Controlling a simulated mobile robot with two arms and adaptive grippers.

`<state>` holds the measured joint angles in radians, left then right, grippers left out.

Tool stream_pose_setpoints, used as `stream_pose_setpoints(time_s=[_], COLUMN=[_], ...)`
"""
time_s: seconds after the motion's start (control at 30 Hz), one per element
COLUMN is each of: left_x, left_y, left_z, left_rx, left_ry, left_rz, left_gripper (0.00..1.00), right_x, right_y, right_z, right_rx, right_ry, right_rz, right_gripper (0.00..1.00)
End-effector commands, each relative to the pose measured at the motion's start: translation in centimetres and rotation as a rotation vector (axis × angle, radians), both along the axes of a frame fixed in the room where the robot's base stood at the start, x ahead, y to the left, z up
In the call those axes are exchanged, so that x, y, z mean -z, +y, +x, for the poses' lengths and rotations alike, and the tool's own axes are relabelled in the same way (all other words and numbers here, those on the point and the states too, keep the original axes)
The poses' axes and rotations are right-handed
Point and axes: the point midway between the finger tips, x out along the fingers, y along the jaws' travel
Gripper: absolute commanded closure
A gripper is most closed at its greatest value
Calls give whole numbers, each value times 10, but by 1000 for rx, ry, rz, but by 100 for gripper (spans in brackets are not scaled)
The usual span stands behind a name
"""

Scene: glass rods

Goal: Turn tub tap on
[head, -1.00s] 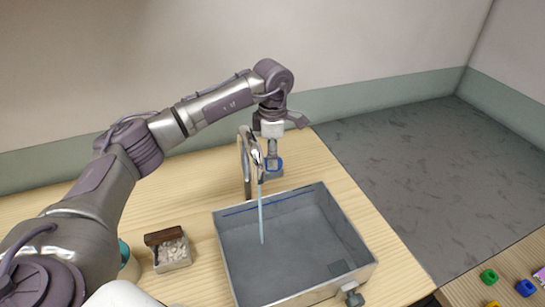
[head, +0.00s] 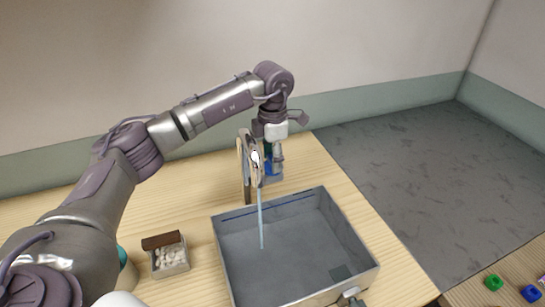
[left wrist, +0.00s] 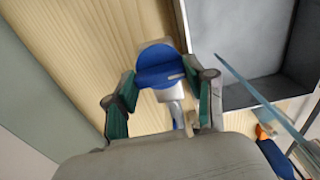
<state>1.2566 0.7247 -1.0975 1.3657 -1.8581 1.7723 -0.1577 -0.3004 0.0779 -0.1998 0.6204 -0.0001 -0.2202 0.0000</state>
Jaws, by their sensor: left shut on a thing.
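The chrome tap (head: 246,165) stands at the back edge of the grey tub (head: 352,228), with its spout over the tub. A straight, see-through pale blue stream (head: 261,222) runs from the spout down into the tub. It also shows in the left wrist view (left wrist: 262,99). The tap's blue handle (left wrist: 160,66) lies between the green-padded fingers of my left gripper (head: 273,163). My left gripper points down behind the spout and is shut on the handle. The spout partly hides the handle in the head view. My right gripper is out of view.
A small box of white pebbles (head: 170,256) with a brown block stands left of the tub. A grey valve (head: 352,296) sits on the tub's front wall. Green and blue pieces lie on another wooden surface at lower right. Bare wood lies left of the tap.

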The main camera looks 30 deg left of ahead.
Motion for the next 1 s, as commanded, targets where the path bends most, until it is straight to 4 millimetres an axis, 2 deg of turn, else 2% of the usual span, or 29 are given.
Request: stream_pose_setpoints(time_s=[0.17,0.2,0.3,0.7,0.83,1.0], left_x=[-2,-2,-2,-5,-23,-59], left_y=[1,1,1,0,0,0], left_z=[1,1,1,1,1,2], left_rx=[-6,-6,-4,-1,-1,-2], left_ry=[-6,-6,-5,-4,-6,-7], left_rz=[-1,-1,0,0,-1,-1], left_gripper=[80,39,22,20,20,20], right_x=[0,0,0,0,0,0], right_y=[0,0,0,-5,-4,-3], right_z=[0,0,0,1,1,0], right_rx=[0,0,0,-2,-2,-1], right_ry=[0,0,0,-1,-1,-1], right_rz=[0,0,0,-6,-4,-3], right_gripper=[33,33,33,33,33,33])
